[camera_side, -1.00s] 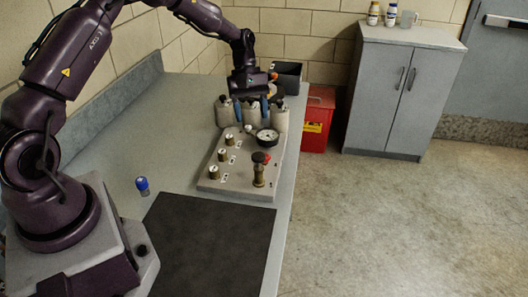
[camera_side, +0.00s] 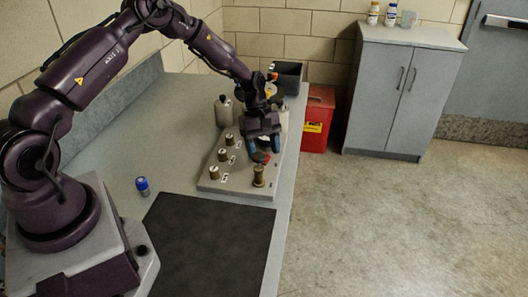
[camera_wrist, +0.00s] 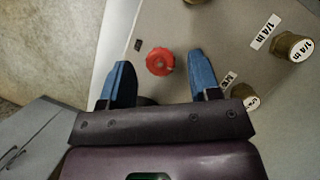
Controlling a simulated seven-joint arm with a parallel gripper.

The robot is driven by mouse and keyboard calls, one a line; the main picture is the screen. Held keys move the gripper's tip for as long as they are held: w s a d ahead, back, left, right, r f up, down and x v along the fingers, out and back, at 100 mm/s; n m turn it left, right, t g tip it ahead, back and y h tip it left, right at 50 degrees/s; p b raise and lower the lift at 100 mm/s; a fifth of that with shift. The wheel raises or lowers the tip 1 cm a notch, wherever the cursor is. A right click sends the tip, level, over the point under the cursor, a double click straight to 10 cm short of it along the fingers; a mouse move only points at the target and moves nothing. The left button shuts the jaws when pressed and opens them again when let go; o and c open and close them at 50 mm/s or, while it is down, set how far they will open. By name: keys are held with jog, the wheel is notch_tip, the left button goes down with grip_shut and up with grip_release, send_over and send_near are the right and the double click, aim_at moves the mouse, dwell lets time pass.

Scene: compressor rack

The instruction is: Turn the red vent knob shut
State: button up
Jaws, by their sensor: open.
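The red vent knob (camera_wrist: 160,61) shows in the wrist view as a round, scalloped knob above the grey panel. In the side view a small part of the red knob (camera_side: 266,159) shows just below my gripper (camera_side: 264,146). My gripper is open, with blue fingertips pointing down at the panel. In the wrist view the knob appears between the two blue fingers of my gripper (camera_wrist: 158,65), apart from both. I cannot tell whether the fingertips are down at the knob's height. The pressure gauge is mostly hidden behind my gripper.
The panel (camera_side: 215,186) carries several brass fittings (camera_side: 223,155) to the left and a brass post (camera_side: 259,177) in front. A grey bottle (camera_side: 223,110) stands behind. A blue-capped item (camera_side: 142,186) and a dark mat (camera_side: 205,245) lie nearer. A red bin (camera_side: 318,115) stands beyond the bench.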

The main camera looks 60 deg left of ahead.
jog(key=shift+d+f, duration=0.25)
jog(key=shift+f, duration=0.3)
jog(key=c, duration=0.9)
